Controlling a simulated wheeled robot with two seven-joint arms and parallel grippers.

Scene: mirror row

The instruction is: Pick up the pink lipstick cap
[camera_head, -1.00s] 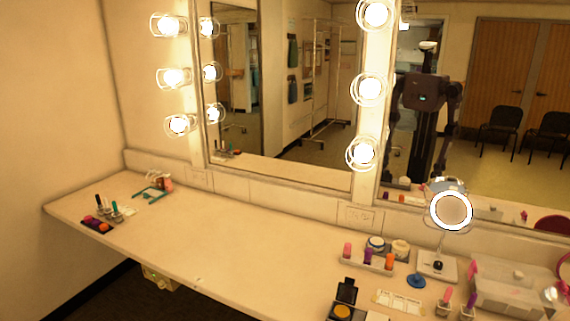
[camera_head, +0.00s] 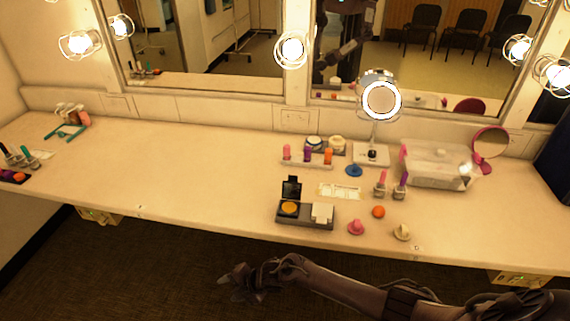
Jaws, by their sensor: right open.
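A pink lipstick cap (camera_head: 287,152) stands upright at the left end of a small pale holder (camera_head: 305,162), beside a purple one (camera_head: 308,154) and an orange one (camera_head: 328,156). My right gripper (camera_head: 229,287) is dark and open, with nothing visible between its fingers. It hangs over the dark floor in front of the counter, well below and left of the cap. My right arm comes in from the lower right. My left gripper is out of view.
A black compact (camera_head: 304,214), a small pink piece (camera_head: 356,228), an orange piece (camera_head: 378,212) and a cream piece (camera_head: 402,232) lie near the counter's front edge. Behind the holder are jars (camera_head: 338,145). A ring-lit mirror (camera_head: 381,100) stands right. The counter's left-middle (camera_head: 190,165) is clear.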

